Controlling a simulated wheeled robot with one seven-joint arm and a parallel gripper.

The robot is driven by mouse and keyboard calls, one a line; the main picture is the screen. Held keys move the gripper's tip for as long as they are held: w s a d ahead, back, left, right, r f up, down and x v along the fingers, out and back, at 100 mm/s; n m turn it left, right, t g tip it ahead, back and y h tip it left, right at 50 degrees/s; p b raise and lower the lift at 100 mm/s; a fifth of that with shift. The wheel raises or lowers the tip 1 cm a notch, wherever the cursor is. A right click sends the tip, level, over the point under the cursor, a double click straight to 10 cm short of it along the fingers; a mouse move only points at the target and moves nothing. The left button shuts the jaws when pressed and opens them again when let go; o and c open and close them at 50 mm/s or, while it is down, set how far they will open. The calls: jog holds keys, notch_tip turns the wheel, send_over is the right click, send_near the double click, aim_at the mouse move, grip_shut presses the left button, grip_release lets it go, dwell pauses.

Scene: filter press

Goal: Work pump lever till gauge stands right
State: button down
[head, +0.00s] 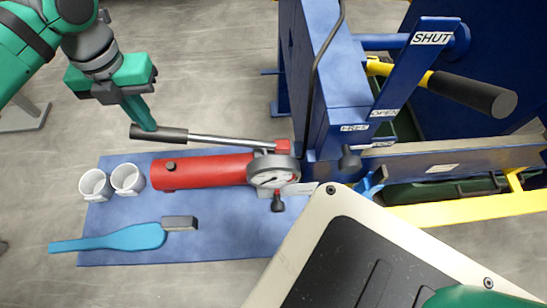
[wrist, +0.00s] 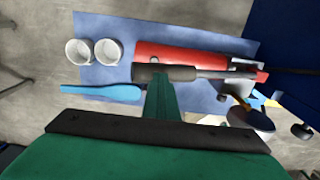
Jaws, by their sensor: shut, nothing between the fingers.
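The pump is a red cylinder (head: 205,172) lying on a blue plate. Its lever (head: 222,140) is a metal rod with a black grip (head: 160,133) at its left end, lying low above the cylinder. The round white gauge (head: 273,172) is at the cylinder's right end; its dial is too small to read. My gripper (head: 146,126) is shut and empty, its fingertips at the black grip's left part, apparently touching or just above it. In the wrist view the green fingers (wrist: 161,95) reach the grip (wrist: 164,73); the gauge face is not readable there.
Two white cups (head: 112,181) and a blue brush (head: 125,237) lie on the blue plate (head: 215,225). A blue press frame (head: 335,100) with a black-handled lever (head: 473,92) and labels SHUT, OPEN and FREE stands at right.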

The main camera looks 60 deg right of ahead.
dwell(0.4)
notch_tip(320, 180, down, 8)
jog(key=w+f, duration=0.1)
jog(key=r, duration=0.6)
jog(key=s+r, duration=0.1)
jog(key=r, duration=0.3)
jog(key=shift+f, duration=0.1)
